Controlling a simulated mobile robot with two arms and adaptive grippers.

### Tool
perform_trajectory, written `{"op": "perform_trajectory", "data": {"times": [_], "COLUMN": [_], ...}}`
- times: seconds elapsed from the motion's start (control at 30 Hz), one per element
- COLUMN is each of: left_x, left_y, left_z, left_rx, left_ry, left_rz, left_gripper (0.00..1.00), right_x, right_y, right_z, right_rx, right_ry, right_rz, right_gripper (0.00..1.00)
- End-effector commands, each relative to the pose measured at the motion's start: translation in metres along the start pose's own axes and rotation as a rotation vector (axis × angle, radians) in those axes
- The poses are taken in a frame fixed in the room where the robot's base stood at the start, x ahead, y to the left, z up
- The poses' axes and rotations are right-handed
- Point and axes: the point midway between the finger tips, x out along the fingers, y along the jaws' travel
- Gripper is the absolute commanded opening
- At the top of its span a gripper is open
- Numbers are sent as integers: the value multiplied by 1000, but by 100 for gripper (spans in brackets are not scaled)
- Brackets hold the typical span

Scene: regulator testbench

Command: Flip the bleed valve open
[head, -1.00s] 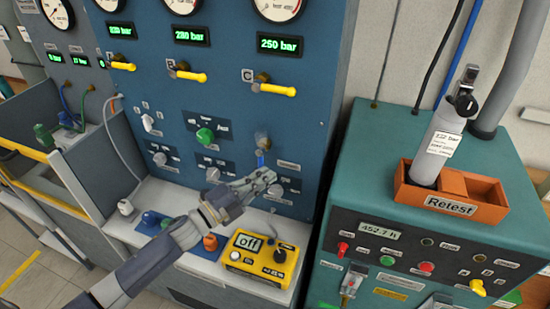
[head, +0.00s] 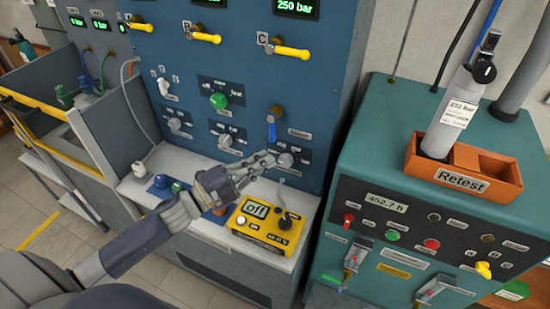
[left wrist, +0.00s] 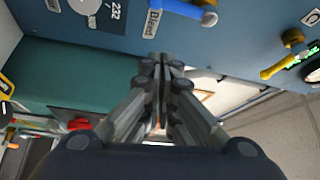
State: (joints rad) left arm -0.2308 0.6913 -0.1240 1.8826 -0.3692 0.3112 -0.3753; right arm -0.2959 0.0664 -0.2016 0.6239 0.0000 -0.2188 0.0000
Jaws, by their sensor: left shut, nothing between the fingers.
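The bleed valve is on the blue panel, with a brass body (head: 277,111) and a blue lever (head: 271,130) hanging straight down. In the left wrist view the blue lever (left wrist: 182,11) shows at the top edge, beside the "Bleed" label (left wrist: 153,22); part of it is cut off. My left gripper (head: 270,160) is shut and empty, just below the lever's lower end in the head view, apparently not touching it. Its closed fingertips (left wrist: 161,60) also show in the left wrist view. My right gripper is not in view.
A grey knob (head: 285,160) sits on the panel close by my fingertips. A yellow box (head: 262,226) reading "off" stands on the ledge below. The teal cabinet (head: 390,140) with an orange "Retest" crate (head: 413,160) stands to the right. Yellow levers (head: 291,52) sit higher on the panel.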

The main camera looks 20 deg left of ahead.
Motion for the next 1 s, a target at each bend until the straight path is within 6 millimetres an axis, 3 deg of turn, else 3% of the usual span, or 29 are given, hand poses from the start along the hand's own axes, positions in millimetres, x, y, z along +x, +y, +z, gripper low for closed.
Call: {"op": "perform_trajectory", "data": {"times": [0.1,0.3,1.0], "left_x": [-15,-27,-28], "left_y": [0,-3,-1], "left_z": [0,-1,1], "left_rx": [-2,0,-24], "left_ry": [1,1,-28], "left_rz": [1,0,1], "left_gripper": [0,0,0], "right_x": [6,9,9], "right_y": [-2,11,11], "right_z": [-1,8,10], "right_rx": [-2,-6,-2], "right_ry": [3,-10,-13], "right_rz": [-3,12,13], "right_gripper": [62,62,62]}}
